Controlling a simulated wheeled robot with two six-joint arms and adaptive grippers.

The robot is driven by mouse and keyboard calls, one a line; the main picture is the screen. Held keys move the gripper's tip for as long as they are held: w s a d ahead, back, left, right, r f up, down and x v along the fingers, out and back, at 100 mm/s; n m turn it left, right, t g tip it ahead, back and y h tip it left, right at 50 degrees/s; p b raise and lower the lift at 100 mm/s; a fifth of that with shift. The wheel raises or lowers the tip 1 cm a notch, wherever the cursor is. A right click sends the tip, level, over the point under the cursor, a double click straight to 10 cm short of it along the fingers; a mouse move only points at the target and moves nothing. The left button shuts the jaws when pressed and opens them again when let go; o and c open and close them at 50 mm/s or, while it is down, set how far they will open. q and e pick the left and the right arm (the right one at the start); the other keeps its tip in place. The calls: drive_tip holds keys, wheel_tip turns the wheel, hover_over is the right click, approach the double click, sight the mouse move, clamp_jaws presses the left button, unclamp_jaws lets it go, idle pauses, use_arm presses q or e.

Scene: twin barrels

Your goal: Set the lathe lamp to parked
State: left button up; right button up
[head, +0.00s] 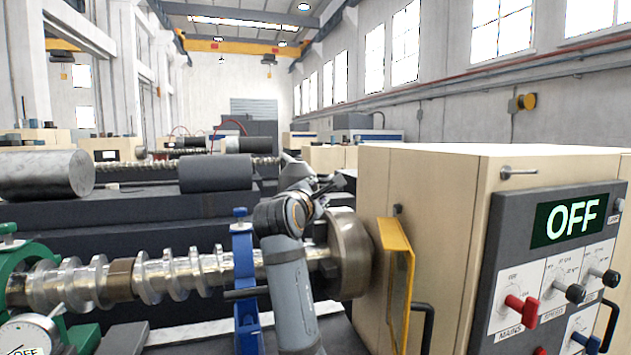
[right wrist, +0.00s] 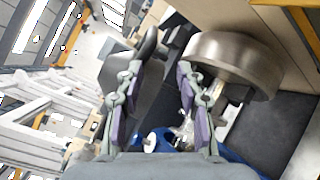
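My right arm rises from the bottom middle of the head view, and its gripper (head: 335,185) is above the lathe, left of the headstock cabinet. In the right wrist view the two fingers of this gripper (right wrist: 160,88) are spread apart with a gap between them. A dark grey rounded piece (right wrist: 150,42), possibly the lathe lamp's head, shows just beyond and partly behind the left finger. I cannot tell whether they touch. In the head view a dark grey piece (head: 296,172) behind my wrist may be the same lamp, largely hidden. My left gripper is not in view.
The steel chuck (head: 347,252) is close below the gripper and also shows in the right wrist view (right wrist: 232,62). The cream cabinet (head: 430,190) with an OFF display (head: 571,217), a yellow guard (head: 396,240), a blue steady rest (head: 242,270) and a screw shaft (head: 185,275) surround the arm.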

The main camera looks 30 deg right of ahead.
sight(332, 175)
drive_tip(key=shift+s+d+r+h, duration=0.15)
drive_tip(key=shift+s+r, duration=0.1)
drive_tip(key=shift+r, duration=0.3)
drive_tip(key=shift+s+d+r+h, duration=0.1)
drive_tip(key=shift+s+r+h, duration=0.1)
drive_tip(key=shift+r, duration=0.3)
drive_tip(key=p+x, duration=0.1)
drive_tip(key=x, duration=0.2)
drive_tip(key=p+x, duration=0.1)
drive_tip(key=shift+w+d+r+p, duration=0.2)
drive_tip(key=shift+d+r+p, duration=0.1)
drive_tip(key=shift+d, duration=0.1)
drive_tip(key=x, duration=0.2)
drive_tip(key=p+x, duration=0.1)
drive_tip(key=x, duration=0.1)
drive_tip(key=f+p+x, duration=0.1)
drive_tip(key=x, duration=0.1)
drive_tip(key=shift+d, duration=0.15)
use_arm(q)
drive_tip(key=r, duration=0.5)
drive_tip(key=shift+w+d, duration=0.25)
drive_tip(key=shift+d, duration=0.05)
use_arm(e)
drive_tip(key=c, duration=0.7)
drive_tip(key=shift+w+f, duration=0.1)
drive_tip(key=shift+f, duration=0.05)
clamp_jaws()
